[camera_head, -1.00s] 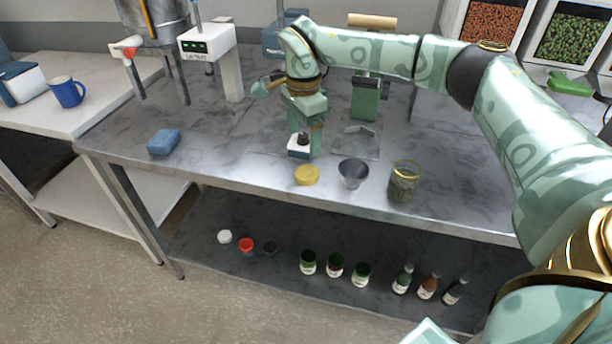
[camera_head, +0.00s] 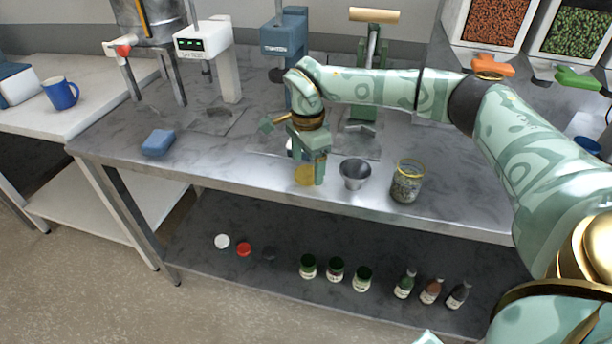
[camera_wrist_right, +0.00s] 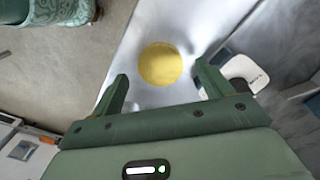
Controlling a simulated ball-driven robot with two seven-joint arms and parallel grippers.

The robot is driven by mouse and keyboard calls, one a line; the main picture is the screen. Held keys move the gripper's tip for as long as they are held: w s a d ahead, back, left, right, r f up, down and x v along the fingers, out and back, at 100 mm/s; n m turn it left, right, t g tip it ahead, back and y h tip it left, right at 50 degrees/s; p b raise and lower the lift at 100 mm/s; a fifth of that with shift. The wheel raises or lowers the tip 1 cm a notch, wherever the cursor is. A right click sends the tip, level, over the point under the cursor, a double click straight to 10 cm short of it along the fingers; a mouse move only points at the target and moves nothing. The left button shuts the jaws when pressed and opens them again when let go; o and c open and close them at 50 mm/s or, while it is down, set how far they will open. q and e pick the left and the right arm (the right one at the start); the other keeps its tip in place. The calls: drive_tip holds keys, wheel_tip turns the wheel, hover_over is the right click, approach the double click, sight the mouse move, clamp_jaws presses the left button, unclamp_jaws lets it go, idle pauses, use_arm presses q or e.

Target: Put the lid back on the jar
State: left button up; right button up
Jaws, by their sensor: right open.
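The yellow round lid (camera_head: 303,176) lies flat on the steel table near its front edge. It also shows in the right wrist view (camera_wrist_right: 160,64), ahead of the fingertips and roughly between their lines. My right gripper (camera_head: 311,182) points down over the lid and hides part of it in the head view. In the wrist view the right gripper (camera_wrist_right: 160,84) is open with nothing between its fingers. The glass jar (camera_head: 407,182) with a yellow rim stands to the right on the table, with dark contents. My left gripper is not in view.
A metal cup (camera_head: 355,174) stands between the lid and the jar. A white object (camera_wrist_right: 243,72) sits close beside the lid and the finger in the wrist view. A blue sponge (camera_head: 158,142) lies at the left. Several jars and bottles stand on the lower shelf (camera_head: 230,215).

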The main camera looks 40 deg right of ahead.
drive_tip(key=shift+w+f, duration=0.1)
drive_tip(key=shift+f, duration=0.8)
drive_tip(key=shift+r, duration=0.1)
drive_tip(key=c, duration=1.1)
drive_tip(key=shift+o, duration=0.2)
